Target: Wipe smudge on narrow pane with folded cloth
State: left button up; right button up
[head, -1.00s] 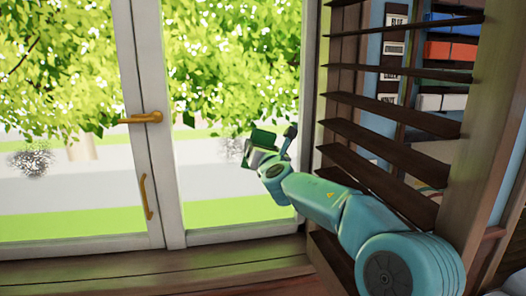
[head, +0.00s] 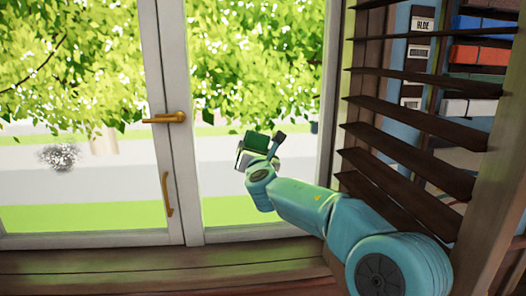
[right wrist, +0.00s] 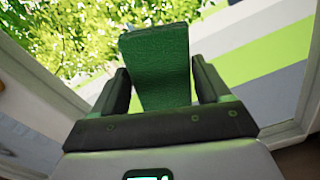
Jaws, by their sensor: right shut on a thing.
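My right gripper (head: 262,146) is shut on a green folded cloth (head: 256,141) in front of the narrow pane (head: 230,85), the right-hand one. In the right wrist view the cloth (right wrist: 157,65) stands up between the two dark fingers (right wrist: 160,88), with the glass behind it. I cannot tell whether the cloth touches the glass. No smudge shows on the narrow pane; the part behind the cloth and gripper is hidden. A grey-white speckled smudge (head: 60,156) is on the wider left pane (head: 65,190). My left gripper is not in view.
A dark slatted shelf or blind (head: 410,150) stands close to my right arm, with a wooden post (head: 492,180) at the right. Brass handles (head: 165,117) are on the frame between the panes. A wooden sill (head: 200,262) runs below.

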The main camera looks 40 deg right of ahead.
aim_at(259, 138)
jog(key=shift+w+a+r+p, duration=0.55)
jog(key=shift+a+r+p, duration=0.3)
jog(key=shift+r, duration=0.05)
jog(key=shift+w+a+r+p, duration=0.5)
jog(key=shift+a+r+p, duration=0.3)
jog(key=shift+r, duration=0.1)
jog(key=shift+s+d+f+b, duration=0.15)
jog(key=shift+s+d+b, duration=0.3)
jog(key=shift+d+b, duration=0.2)
jog(key=shift+s+d+b, duration=0.2)
jog(key=shift+s+d, duration=0.15)
jog(key=shift+d, duration=0.25)
jog(key=shift+s+d+b, duration=0.15)
jog(key=shift+s+d, duration=0.15)
jog(key=shift+d, duration=0.25)
jog(key=shift+s+d, duration=0.2)
jog(key=shift+d, duration=0.1)
jog(key=s+d+b, duration=0.2)
jog(key=s+d, duration=0.1)
jog(key=d, duration=0.2)
jog(key=shift+s+d+b, duration=0.3)
jog(key=shift+d, duration=0.05)
